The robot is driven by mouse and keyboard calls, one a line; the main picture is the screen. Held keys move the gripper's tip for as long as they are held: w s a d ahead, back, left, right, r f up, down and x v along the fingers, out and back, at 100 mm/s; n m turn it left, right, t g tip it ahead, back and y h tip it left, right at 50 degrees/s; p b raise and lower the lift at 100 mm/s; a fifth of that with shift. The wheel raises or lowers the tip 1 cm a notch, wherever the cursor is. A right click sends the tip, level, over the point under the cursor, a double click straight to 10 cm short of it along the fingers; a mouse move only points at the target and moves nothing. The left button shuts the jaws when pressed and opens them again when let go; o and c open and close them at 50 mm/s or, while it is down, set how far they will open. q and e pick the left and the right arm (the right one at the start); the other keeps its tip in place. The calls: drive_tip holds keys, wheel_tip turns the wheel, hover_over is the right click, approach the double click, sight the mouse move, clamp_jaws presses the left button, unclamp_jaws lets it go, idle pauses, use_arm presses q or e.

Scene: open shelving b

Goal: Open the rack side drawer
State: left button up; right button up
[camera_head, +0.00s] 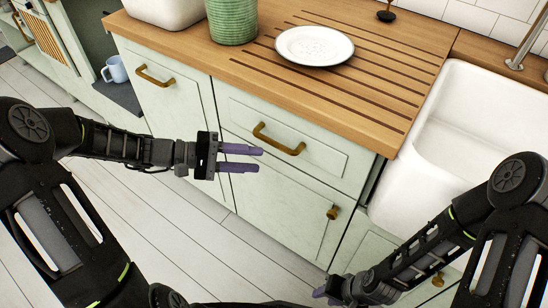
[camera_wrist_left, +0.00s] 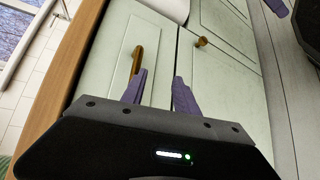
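The pale green drawer (camera_head: 318,152) under the grooved part of the counter is shut, with a brass bar handle (camera_head: 279,140). My left gripper (camera_head: 261,160) is open and empty, its two purple fingers pointing at the cabinet front just below and left of this handle. In the left wrist view the handle (camera_wrist_left: 137,60) shows beyond the tip of the left finger, not between the fingers of the gripper (camera_wrist_left: 160,76). I cannot tell whether they touch. My right gripper (camera_head: 320,292) is low at the bottom edge, mostly hidden behind its own arm.
A cabinet door with a brass knob (camera_head: 333,212) is below the drawer. Another front with a brass handle (camera_head: 155,76) is to the left. The wooden counter (camera_head: 262,75) carries a white plate (camera_head: 314,46) and green pot (camera_head: 232,20). A white sink (camera_head: 460,130) is right. The floor is clear.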

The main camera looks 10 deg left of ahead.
sight(270, 144)
use_arm(q)
drive_tip(key=shift+t+h, duration=0.5)
drive_tip(key=shift+t, duration=0.1)
drive_tip(key=r, duration=0.1)
drive_tip(key=a+r, duration=0.1)
drive_tip(key=w+a+r, duration=0.1)
drive_tip(key=shift+r, duration=0.3)
drive_tip(key=shift+w, duration=0.1)
drive_tip(key=shift+x, duration=3.95)
drive_tip(key=shift+c, duration=0.4)
clamp_jaws()
